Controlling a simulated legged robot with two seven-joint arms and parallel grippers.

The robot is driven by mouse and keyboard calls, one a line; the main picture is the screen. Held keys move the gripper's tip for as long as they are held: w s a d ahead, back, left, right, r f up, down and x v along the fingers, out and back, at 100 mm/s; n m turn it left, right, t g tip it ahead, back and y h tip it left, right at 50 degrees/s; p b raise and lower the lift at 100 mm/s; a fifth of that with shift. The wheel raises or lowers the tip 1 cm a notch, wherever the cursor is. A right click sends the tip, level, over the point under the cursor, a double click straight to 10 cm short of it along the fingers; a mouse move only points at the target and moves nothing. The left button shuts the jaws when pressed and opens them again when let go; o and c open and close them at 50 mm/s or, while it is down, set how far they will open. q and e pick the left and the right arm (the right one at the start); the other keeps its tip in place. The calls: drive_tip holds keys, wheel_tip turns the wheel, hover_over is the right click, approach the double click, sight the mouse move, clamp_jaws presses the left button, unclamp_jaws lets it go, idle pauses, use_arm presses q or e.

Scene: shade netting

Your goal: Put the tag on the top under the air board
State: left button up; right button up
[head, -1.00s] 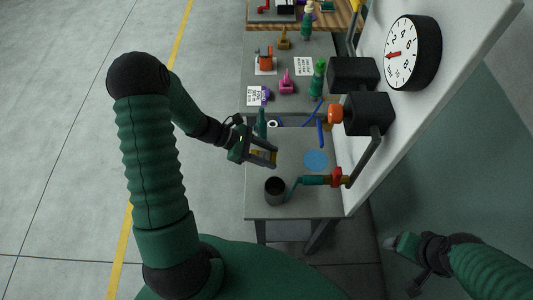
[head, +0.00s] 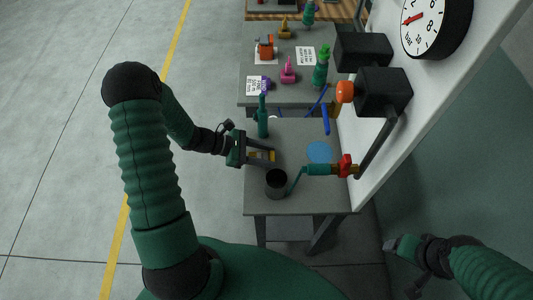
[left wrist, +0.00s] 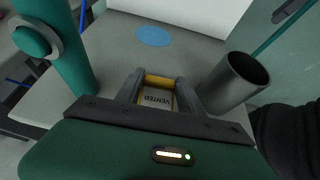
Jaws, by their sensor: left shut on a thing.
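My left gripper (head: 264,156) is shut on a small yellow-edged tag (left wrist: 158,95) that reads "VENTED" upside down in the left wrist view. The tag is over the grey top (head: 300,200) under the white air board (head: 432,88); I cannot tell whether it touches the top. A flat blue disc (head: 319,152) lies on the top to the right of the gripper and shows ahead of it in the left wrist view (left wrist: 153,36). My right gripper (head: 402,244) is at the lower right, away from the top; its fingers are unclear.
A dark cup (head: 276,184) stands close to the gripper, and a teal post-like item (head: 262,118) is behind it. A valve with a red part (head: 346,166), black boxes (head: 383,92) and a gauge (head: 434,22) are at the board. A farther bench (head: 290,93) holds small items and printed cards.

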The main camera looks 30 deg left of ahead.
use_arm(q)
drive_tip(key=shift+d+f, duration=0.15)
drive_tip(key=o, duration=1.4)
